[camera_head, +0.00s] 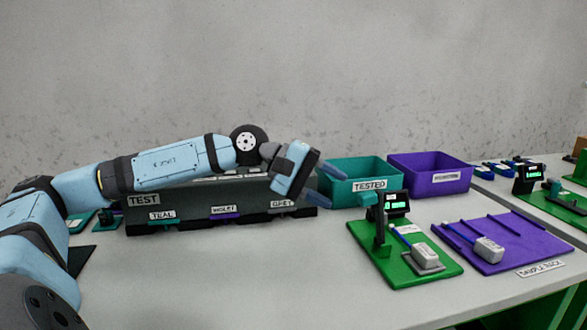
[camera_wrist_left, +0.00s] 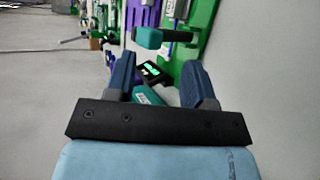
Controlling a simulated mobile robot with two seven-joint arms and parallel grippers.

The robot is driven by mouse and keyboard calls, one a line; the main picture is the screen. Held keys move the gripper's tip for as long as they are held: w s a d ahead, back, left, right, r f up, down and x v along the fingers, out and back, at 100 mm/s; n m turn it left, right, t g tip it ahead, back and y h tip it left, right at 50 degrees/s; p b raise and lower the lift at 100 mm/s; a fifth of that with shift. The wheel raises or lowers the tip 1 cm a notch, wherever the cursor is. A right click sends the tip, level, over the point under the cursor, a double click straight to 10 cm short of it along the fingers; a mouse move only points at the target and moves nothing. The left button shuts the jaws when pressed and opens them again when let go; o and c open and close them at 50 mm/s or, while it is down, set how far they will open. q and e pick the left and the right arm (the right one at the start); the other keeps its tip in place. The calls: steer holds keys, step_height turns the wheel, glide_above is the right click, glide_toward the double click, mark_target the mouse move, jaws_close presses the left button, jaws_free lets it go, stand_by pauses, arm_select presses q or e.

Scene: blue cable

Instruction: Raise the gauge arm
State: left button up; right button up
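The gauge (camera_head: 405,255) is a green plate on the table with a small lit display (camera_head: 397,206). A grey connector block (camera_head: 426,256) on a blue cable lies on the plate. My left gripper (camera_head: 328,187) is open and empty, apart from the gauge, to its upper left. In the left wrist view its two blue fingers (camera_wrist_left: 160,66) are spread, with the teal end of the gauge arm (camera_wrist_left: 162,38) beyond them. The right gripper is not in view.
A teal TESTED bin (camera_head: 358,187) and a purple bin (camera_head: 430,180) stand behind the gauge. A purple rack (camera_head: 505,245) with another grey block (camera_head: 488,249) lies right of it. A dark TEST box (camera_head: 190,210) stands behind my left arm. The front table is clear.

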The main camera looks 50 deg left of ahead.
arm_select(q)
steer(key=b+v, duration=0.2)
steer(key=v, duration=0.6)
steer(key=shift+d+r+b, duration=0.15)
steer(key=shift+b, duration=0.2)
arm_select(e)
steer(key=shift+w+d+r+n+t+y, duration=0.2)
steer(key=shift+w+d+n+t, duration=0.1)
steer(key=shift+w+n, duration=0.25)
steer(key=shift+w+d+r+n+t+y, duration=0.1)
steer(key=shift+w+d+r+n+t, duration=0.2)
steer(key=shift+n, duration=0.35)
